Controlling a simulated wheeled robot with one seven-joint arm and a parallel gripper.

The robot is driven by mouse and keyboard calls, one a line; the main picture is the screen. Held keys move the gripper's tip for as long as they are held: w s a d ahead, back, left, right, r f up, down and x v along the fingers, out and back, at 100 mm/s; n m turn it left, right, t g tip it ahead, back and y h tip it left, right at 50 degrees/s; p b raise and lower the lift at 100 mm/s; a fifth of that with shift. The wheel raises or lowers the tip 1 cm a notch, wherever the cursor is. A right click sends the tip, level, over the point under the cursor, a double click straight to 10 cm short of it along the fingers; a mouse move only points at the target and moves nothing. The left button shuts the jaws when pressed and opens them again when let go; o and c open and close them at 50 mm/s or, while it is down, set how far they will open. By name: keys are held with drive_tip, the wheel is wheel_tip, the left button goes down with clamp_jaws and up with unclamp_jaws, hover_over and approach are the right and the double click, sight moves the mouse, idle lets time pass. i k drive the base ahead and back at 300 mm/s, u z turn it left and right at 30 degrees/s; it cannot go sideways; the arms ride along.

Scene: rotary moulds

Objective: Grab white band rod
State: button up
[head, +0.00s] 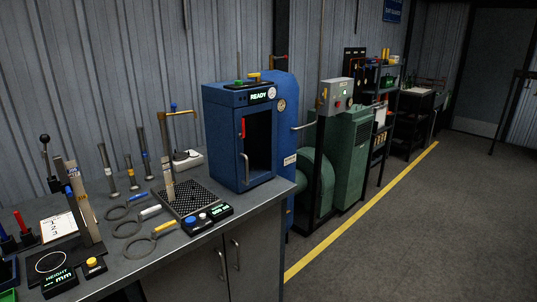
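Several slim upright metal rods stand in a row on the grey bench. The leftmost rod (106,168) has a pale, whitish band. The middle one (130,172) has a yellow band, and the right one (147,166) a blue band. In front of them lie ring-ended tools with coloured handles: a blue one (138,197), a white one (150,212) and a yellow one (164,228). My gripper is not in view.
A blue cabinet (225,125) showing READY stands at the bench's right end. A black perforated plate (200,197) and a button box (207,218) lie before it. A height gauge (88,205) stands at left. Green machinery (350,150) stands beyond; the floor (430,230) at right is clear.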

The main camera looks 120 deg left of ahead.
sight(115, 194)
drive_tip(key=u, duration=4.9)
drive_tip(key=i, duration=2.05)
drive_tip(key=u, duration=0.35)
